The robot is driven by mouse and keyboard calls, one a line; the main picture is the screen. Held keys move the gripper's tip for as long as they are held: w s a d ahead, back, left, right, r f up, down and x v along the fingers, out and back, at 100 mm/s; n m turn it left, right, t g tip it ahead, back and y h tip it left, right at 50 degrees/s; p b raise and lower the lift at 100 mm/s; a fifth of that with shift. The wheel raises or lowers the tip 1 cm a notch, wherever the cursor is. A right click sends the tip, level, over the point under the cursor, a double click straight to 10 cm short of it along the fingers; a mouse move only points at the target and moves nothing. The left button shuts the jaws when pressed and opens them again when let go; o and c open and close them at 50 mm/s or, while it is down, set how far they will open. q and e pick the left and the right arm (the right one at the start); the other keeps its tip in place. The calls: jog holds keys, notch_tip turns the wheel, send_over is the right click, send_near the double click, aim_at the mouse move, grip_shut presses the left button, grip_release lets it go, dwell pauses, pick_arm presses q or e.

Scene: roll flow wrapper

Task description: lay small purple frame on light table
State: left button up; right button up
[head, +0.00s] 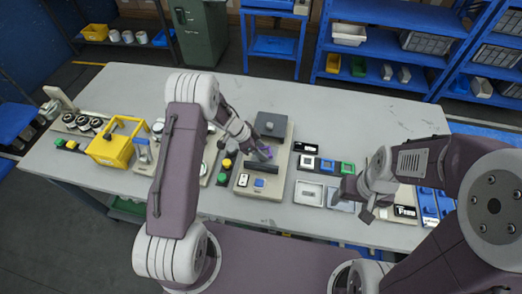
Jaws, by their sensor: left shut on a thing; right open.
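The small purple frame (268,150) is in the jaws of my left gripper (262,154). It is mostly hidden by the fingers and is held over a beige device with a dark block. I cannot tell whether it touches that device. My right gripper (364,207) is open and empty, low over the right part of the table beside a grey tray. A large light grey table (400,118) carries everything. I cannot tell which item on it is the light table.
The beige device (245,188) has a dark block (271,124) at its back. Black, blue and green frames (347,169) lie right of it. A pale tray (308,193) is in front of them. A yellow box (110,147) stands left. The back right of the table is clear.

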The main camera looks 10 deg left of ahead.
pick_arm(q)
jog(key=shift+s, duration=0.1)
jog(key=o, duration=1.3)
jog(key=shift+f, duration=0.1)
